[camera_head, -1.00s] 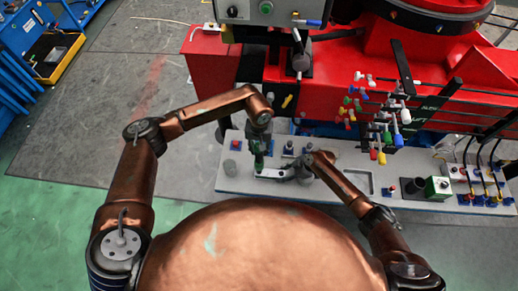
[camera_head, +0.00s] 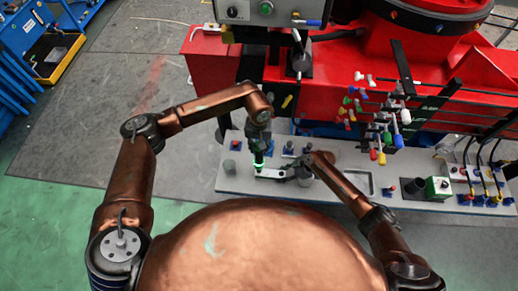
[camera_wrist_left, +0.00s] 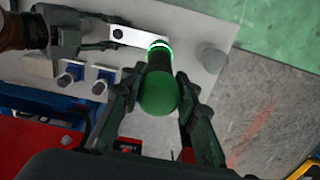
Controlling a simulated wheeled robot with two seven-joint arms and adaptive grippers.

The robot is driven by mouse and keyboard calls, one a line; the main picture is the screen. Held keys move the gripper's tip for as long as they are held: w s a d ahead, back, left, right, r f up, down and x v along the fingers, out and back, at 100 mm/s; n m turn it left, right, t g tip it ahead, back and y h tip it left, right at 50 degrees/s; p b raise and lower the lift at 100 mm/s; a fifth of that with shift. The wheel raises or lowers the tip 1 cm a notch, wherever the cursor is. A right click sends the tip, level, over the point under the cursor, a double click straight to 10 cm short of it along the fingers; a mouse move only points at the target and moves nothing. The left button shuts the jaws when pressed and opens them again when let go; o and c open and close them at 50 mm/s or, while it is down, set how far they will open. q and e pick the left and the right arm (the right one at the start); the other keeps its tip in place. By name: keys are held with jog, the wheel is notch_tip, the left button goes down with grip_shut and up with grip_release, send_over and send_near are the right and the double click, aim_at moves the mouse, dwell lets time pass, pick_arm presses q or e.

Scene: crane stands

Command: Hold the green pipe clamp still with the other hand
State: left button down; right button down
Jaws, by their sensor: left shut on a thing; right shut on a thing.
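A dark green cylinder (camera_wrist_left: 159,92) with a glowing green ring at its far end fills the middle of the left wrist view. My left gripper (camera_head: 258,156) is shut on it, one finger on each side; in the head view mostly the bright ring (camera_head: 259,165) shows. A pale flat bar (camera_head: 270,173) runs from that ring to my right gripper (camera_head: 289,173), which is shut on the bar's other end. The bar (camera_wrist_left: 140,37) also shows in the left wrist view. I cannot tell which of these parts is the clamp proper.
The grey bench plate (camera_head: 232,184) lies under both grippers. A grey cylinder (camera_head: 229,166) stands left of them, and small blue fittings (camera_head: 288,147) stand behind. A green box (camera_head: 438,188) is at the right. The red machine (camera_head: 340,75) rises behind the plate.

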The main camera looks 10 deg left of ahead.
pick_arm(q)
jog(key=shift+r, duration=2)
pick_arm(e)
jog(key=c, duration=1.4)
grip_release()
jog(key=v, duration=1.2)
jog(key=shift+f, duration=0.1)
